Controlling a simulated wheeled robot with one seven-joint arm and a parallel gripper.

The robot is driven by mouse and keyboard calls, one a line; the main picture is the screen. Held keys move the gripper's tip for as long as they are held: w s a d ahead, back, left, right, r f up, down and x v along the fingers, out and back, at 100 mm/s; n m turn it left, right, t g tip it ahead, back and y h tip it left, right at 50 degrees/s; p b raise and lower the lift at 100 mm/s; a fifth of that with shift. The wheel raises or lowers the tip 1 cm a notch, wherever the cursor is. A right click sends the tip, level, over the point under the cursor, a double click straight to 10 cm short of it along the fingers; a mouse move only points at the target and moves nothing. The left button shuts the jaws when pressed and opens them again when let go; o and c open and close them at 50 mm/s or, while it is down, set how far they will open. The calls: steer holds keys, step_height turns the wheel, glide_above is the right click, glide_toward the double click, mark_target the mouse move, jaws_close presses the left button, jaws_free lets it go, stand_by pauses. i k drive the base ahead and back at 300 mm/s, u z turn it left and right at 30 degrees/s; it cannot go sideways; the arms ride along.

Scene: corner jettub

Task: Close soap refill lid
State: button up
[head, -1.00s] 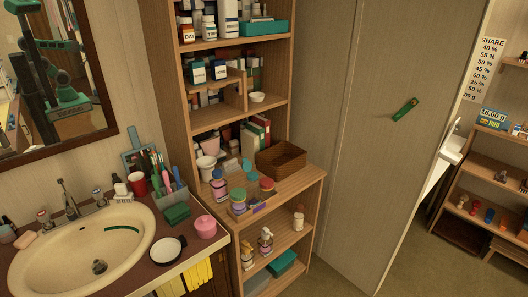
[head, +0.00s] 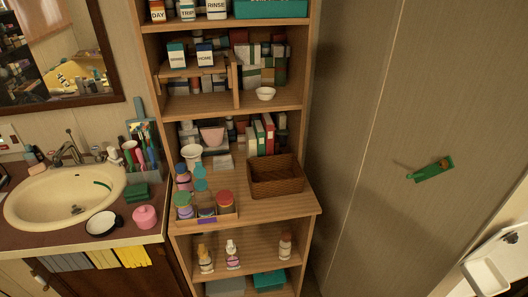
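I cannot tell which thing is the soap refill or its lid. Several small containers are in the head view. An amber pump bottle (head: 205,259), a white-and-pink pump bottle (head: 232,255) and a pale bottle with a brown top (head: 285,246) stand on the lower shelf. Jars with a green lid (head: 183,199) and a red lid (head: 225,197) stand in a small wooden tray on the shelf top. A round pink pot (head: 145,217) sits on the sink counter, its top seemingly covered. My gripper is not in view.
The sink (head: 40,200) is at the left, with a black-and-white dish (head: 103,223) on its counter. A brown basket (head: 278,178) sits on the shelf unit's ledge. A panel wall with a green holder (head: 432,170) is at the right. A white basin (head: 490,270) shows at lower right.

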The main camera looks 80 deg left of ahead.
mark_target(199, 172)
steer(key=i, duration=1.25)
steer(key=u, duration=4.25)
steer(key=i, duration=1.65)
